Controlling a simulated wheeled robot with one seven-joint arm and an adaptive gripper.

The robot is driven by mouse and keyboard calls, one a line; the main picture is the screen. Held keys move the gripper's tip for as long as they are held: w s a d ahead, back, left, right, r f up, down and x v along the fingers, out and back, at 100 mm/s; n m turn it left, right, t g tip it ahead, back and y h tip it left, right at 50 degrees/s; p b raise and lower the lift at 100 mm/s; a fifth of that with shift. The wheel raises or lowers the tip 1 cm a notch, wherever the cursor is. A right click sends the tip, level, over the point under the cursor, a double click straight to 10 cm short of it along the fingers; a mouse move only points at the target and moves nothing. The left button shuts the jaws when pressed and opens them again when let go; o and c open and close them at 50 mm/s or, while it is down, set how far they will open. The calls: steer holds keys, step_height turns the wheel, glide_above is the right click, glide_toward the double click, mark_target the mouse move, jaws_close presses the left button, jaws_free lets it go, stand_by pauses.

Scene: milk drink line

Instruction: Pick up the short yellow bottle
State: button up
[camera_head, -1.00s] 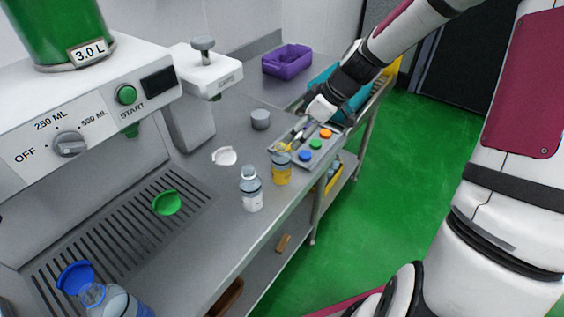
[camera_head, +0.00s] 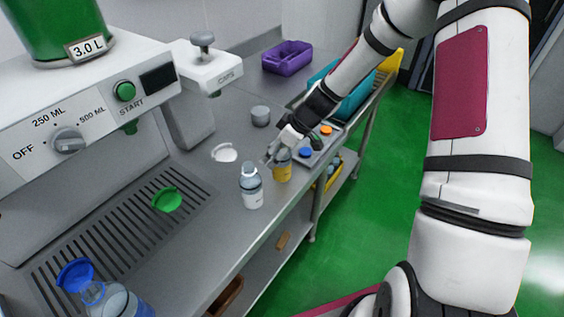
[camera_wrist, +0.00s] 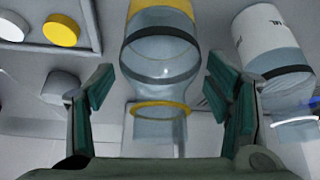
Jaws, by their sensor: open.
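The short yellow bottle (camera_head: 283,172) stands on the steel counter near its front edge, beside a white-labelled bottle (camera_head: 252,190). My gripper (camera_head: 273,158) is at its upper part, partly hiding it. In the wrist view the bottle (camera_wrist: 160,50) has a clear neck with a yellow ring and a yellow band, and sits centred between my open fingers (camera_wrist: 160,95). A gap shows on each side, so the fingers do not appear to touch it. The white-labelled bottle also shows at the right of the wrist view (camera_wrist: 270,45), just outside the right finger.
A tray of coloured caps (camera_head: 318,148) lies just behind the bottle. A grey cylinder (camera_head: 260,117), a white lid (camera_head: 224,153) and a green lid (camera_head: 167,200) lie on the counter. The dispenser (camera_head: 90,110) stands left; a purple bin (camera_head: 287,58) is at the back.

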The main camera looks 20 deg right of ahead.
steer(key=shift+a+f, duration=0.1)
steer(key=c, duration=1)
